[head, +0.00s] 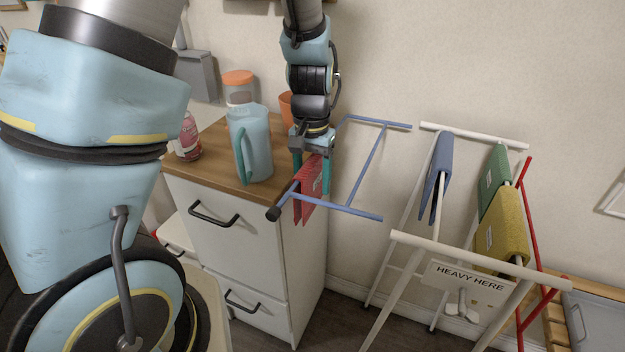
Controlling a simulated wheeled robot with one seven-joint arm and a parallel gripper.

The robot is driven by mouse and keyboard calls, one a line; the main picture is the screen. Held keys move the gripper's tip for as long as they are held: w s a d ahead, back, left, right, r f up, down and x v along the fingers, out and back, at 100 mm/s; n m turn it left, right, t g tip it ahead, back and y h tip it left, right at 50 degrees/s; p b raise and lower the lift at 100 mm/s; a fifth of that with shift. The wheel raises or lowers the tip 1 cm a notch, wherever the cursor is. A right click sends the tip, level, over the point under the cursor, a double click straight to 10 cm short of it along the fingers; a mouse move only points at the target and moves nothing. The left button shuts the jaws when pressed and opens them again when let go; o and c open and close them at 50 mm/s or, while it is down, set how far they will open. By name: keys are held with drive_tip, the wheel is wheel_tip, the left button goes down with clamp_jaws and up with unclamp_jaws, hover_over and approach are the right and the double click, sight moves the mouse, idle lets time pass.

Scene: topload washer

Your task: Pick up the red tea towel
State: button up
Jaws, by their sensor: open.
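The red tea towel (309,193) hangs folded over a blue rail of a rack beside the cabinet's right side. My gripper (312,178) points down right above it. Its teal fingers are apart, one at the left and one at the right of the towel's upper part. The jaws look open, with the towel between or just behind the fingers; I cannot tell whether they touch it. The fingers partly hide the towel's top fold.
A white cabinet with a wooden top (215,150) holds a blue pitcher (256,150), a pink can (188,138) and an orange-lidded jar (238,87). The blue rack (372,170) juts right. A white drying rack (455,250) holds blue (440,165), green (494,182) and yellow (503,230) towels.

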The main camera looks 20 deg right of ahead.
drive_tip(key=shift+c, duration=0.4)
clamp_jaws()
